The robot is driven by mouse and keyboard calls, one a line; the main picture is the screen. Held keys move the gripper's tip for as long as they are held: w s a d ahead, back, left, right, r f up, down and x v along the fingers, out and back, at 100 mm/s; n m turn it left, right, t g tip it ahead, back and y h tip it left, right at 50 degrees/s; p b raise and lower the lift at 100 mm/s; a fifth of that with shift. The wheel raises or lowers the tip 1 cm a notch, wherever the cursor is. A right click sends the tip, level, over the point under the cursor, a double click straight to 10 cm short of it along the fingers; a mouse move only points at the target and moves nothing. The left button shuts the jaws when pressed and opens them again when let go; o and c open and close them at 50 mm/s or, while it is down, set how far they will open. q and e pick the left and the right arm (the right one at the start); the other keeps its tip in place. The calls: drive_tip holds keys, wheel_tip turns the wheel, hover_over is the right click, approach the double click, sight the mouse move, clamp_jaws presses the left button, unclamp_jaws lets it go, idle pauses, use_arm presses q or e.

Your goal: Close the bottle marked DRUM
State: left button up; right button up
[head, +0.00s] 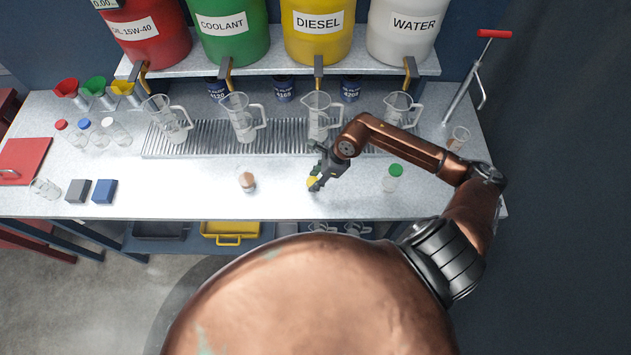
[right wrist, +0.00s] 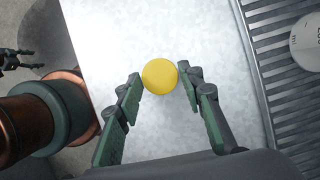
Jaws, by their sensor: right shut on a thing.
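My right gripper (head: 316,183) is low over the front middle of the bench, shut on a round yellow cap (head: 311,182). In the right wrist view the cap (right wrist: 160,76) sits between the fingertips (right wrist: 161,84). I cannot tell whether anything is under the cap. A small clear bottle with brownish contents (head: 247,182) stands to its left; no coloured cap shows on it. A green-capped bottle (head: 393,178) stands to the right. No DRUM marking is readable. A dark gripper, seemingly my left (right wrist: 18,60), shows at the left edge of the right wrist view, fingers apart and empty.
Several clear jugs (head: 243,122) stand along the drain grate (head: 205,142) behind. Capped bottles (head: 88,130), a bottle lying down (head: 45,188) and grey and blue blocks (head: 104,191) are at the left. The bench between the brown-filled bottle and my right gripper is clear.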

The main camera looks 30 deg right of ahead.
use_arm(q)
drive_tip(key=shift+s+f+b, duration=0.2)
drive_tip(key=shift+f+b, duration=0.3)
drive_tip(key=shift+f, duration=0.15)
use_arm(e)
drive_tip(key=s+r, duration=1.1)
drive_tip(key=s, duration=0.3)
drive_tip(key=shift+d, duration=0.2)
use_arm(q)
drive_tip(key=shift+f+b, duration=0.45)
use_arm(e)
drive_tip(key=w+a+r+n+g+h, duration=0.1)
drive_tip(key=w+a+n+g, duration=0.2)
drive_tip(key=n, duration=0.9)
drive_tip(key=w+a+r+n+g+h, duration=0.1)
drive_tip(key=w+a+n+g, duration=0.3)
drive_tip(key=w+n, duration=0.5)
drive_tip(key=shift+w+a+r+n+h, duration=0.25)
drive_tip(key=shift+n+h, duration=0.55)
drive_tip(key=shift+n, duration=1.3)
use_arm(q)
drive_tip(key=shift+c, duration=0.2)
use_arm(e)
drive_tip(key=shift+s, duration=0.1)
